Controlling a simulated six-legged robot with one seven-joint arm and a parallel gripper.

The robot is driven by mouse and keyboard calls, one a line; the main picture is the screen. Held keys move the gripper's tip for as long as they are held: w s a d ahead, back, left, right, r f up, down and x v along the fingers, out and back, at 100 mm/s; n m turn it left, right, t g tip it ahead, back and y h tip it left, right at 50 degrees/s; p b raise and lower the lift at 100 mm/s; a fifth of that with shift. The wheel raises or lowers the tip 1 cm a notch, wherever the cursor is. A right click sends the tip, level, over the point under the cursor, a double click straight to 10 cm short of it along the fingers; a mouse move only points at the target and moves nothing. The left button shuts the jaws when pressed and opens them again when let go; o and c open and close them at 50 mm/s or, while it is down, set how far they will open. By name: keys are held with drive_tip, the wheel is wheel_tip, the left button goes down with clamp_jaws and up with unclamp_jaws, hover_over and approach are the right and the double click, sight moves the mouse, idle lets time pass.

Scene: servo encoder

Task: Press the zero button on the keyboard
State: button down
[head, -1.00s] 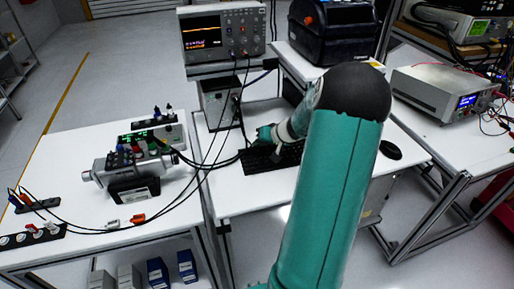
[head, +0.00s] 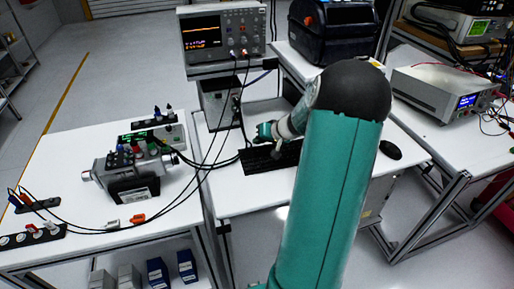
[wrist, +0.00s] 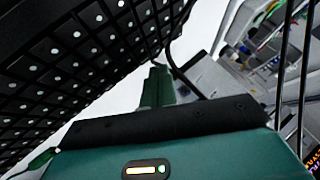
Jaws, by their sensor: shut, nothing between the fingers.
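The black keyboard (head: 258,161) lies on the white middle table in the head view, partly covered by my arm. In the wrist view the keyboard (wrist: 75,60) fills the upper left as dark keys with pale marks, seen tilted and close. I cannot make out which key is the zero button. My gripper (head: 265,131) is over the far edge of the keyboard in the head view, small and partly hidden by the wrist. In the wrist view my gripper (wrist: 157,85) is shut and empty, with its green fingers beside the keyboard's edge. I cannot tell whether it touches a key.
A black mouse (head: 391,150) lies right of the keyboard. An oscilloscope (head: 222,32) stands behind, above a dark box (head: 220,103). Black cables (head: 203,170) hang across to the servo unit (head: 135,172) on the left table. A power supply (head: 445,92) stands at the right.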

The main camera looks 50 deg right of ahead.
drive_tip(key=shift+r, duration=2.5)
drive_tip(key=a+r+n+g, duration=0.2)
drive_tip(key=a+r, duration=0.3)
drive_tip(key=a, duration=0.7)
drive_tip(key=a+r+n+g, duration=0.15)
drive_tip(key=a+r, duration=0.25)
drive_tip(key=a, duration=0.8)
drive_tip(key=s+a+r+n, duration=0.2)
drive_tip(key=s+a, duration=0.6)
drive_tip(key=s+a+r+n+h, duration=0.1)
drive_tip(key=s+a+r+n, duration=0.1)
drive_tip(key=s+a, duration=0.6)
drive_tip(key=shift+s+r, duration=0.35)
drive_tip(key=shift+s, duration=0.4)
